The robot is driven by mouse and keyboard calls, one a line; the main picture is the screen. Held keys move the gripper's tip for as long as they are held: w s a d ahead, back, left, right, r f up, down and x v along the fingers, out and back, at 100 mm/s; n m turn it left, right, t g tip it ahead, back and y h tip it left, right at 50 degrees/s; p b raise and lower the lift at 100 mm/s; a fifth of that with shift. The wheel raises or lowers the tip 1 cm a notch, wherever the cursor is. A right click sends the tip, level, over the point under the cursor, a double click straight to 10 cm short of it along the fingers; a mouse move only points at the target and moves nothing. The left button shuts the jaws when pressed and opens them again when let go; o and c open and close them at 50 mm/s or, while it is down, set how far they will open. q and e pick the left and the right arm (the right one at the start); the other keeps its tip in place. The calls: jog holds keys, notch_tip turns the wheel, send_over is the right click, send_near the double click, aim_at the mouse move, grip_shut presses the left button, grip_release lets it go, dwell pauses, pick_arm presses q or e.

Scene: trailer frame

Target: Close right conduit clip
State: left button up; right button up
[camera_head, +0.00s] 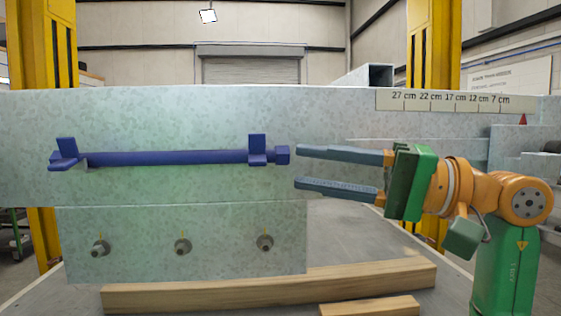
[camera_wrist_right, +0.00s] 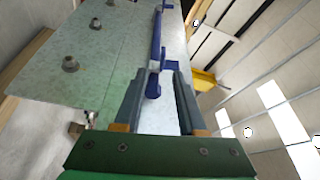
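A blue conduit (camera_head: 170,157) lies level along the grey metal frame. The right conduit clip (camera_head: 257,149) is blue and sits near the conduit's right end, with a flap standing up above the conduit. The blue end piece (camera_head: 282,155) is just right of it. The left clip (camera_head: 65,153) also has a raised flap. My right gripper (camera_head: 297,166) is open and empty, its fingertips pointing left just right of the end piece. In the right wrist view, the end piece (camera_wrist_right: 153,86) appears between the open fingers (camera_wrist_right: 161,72); contact cannot be told. My left gripper is out of view.
Below the conduit, a plate (camera_head: 140,220) carries several bolts (camera_head: 182,247). A wooden beam (camera_head: 270,288) lies on the table in front. A ruler strip (camera_head: 455,102) is on the frame above my right arm. Yellow posts (camera_head: 433,45) stand behind.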

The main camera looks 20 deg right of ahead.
aim_at(257, 158)
jog(key=x, duration=0.2)
jog(key=s+p+x, duration=0.1)
jog(key=x, duration=0.2)
jog(key=a+p+x, duration=0.1)
jog(key=x, duration=0.1)
jog(key=shift+a+r, duration=0.15)
jog(key=shift+a, duration=0.1)
jog(key=shift+w, duration=0.2)
jog(key=shift+d, duration=0.3)
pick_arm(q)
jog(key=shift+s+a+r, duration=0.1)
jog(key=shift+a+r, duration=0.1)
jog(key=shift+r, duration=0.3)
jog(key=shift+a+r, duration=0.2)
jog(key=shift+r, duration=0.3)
pick_arm(e)
jog(key=shift+a, duration=0.1)
grip_shut()
